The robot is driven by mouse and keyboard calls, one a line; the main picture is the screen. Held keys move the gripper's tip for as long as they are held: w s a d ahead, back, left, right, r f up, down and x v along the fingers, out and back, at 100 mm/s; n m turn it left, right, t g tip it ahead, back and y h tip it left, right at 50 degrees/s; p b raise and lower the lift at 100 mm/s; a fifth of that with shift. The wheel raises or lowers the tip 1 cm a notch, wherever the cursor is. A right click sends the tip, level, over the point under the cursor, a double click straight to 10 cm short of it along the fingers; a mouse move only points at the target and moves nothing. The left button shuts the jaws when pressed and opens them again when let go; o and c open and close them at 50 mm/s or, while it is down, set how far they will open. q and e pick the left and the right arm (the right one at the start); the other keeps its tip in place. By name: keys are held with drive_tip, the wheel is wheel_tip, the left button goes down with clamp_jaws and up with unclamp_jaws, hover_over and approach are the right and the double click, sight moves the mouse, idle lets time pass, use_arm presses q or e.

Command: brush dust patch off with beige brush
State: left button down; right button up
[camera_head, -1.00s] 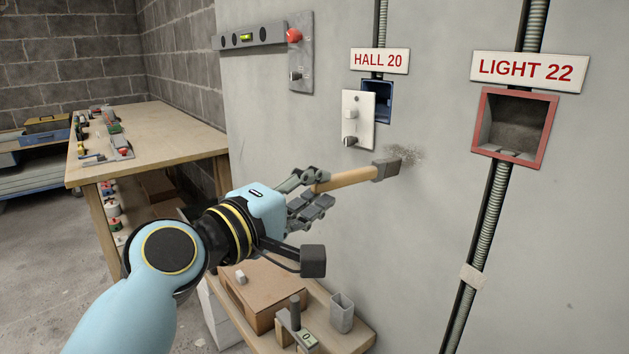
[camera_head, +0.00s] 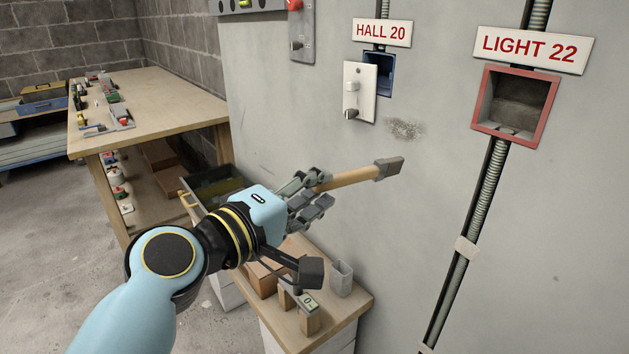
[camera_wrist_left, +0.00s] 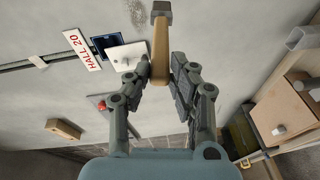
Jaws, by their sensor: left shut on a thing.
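The beige brush (camera_head: 352,178) has a wooden handle and a grey head (camera_head: 388,167). My left gripper (camera_head: 312,194) is shut on its handle, and the brush points right and slightly up. The dust patch (camera_head: 405,129) is a grey speckled smudge on the wall, below the HALL 20 box. The brush head is below the patch in the head view, apart from it in the picture. The left wrist view shows the brush (camera_wrist_left: 160,45) between the fingers, with the patch (camera_wrist_left: 142,12) beside its head. My right gripper is out of view.
A white switch plate (camera_head: 359,92) hangs by the blue box (camera_head: 379,75), above left of the patch. A red-framed box (camera_head: 548,130) and conduit (camera_head: 480,205) are to the right. A small bench (camera_head: 345,311) with a carton and a grey cup (camera_head: 341,279) stands below.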

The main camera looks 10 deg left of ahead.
use_arm(q)
drive_tip(key=r, duration=0.1)
drive_tip(key=w+d+r+n+t, duration=0.1)
drive_tip(key=w+d+r+n, duration=0.1)
drive_tip(key=shift+w+d+r, duration=0.1)
drive_tip(key=shift+d+r, duration=0.15)
drive_tip(key=shift+w+a, duration=2.4)
drive_tip(key=shift+a, duration=0.9)
drive_tip(key=s+d, duration=0.2)
drive_tip(key=d, duration=0.1)
drive_tip(key=s+d, duration=0.1)
drive_tip(key=s, duration=0.1)
drive_tip(key=shift+d+f, duration=0.3)
drive_tip(key=shift+d, duration=0.1)
drive_tip(key=shift+s+d, duration=0.75)
drive_tip(key=shift+d, duration=0.3)
drive_tip(key=shift+s+d, duration=0.75)
drive_tip(key=shift+d, duration=0.25)
drive_tip(key=s+a, duration=0.5)
drive_tip(key=s, duration=0.2)
drive_tip(key=shift+a, duration=0.3)
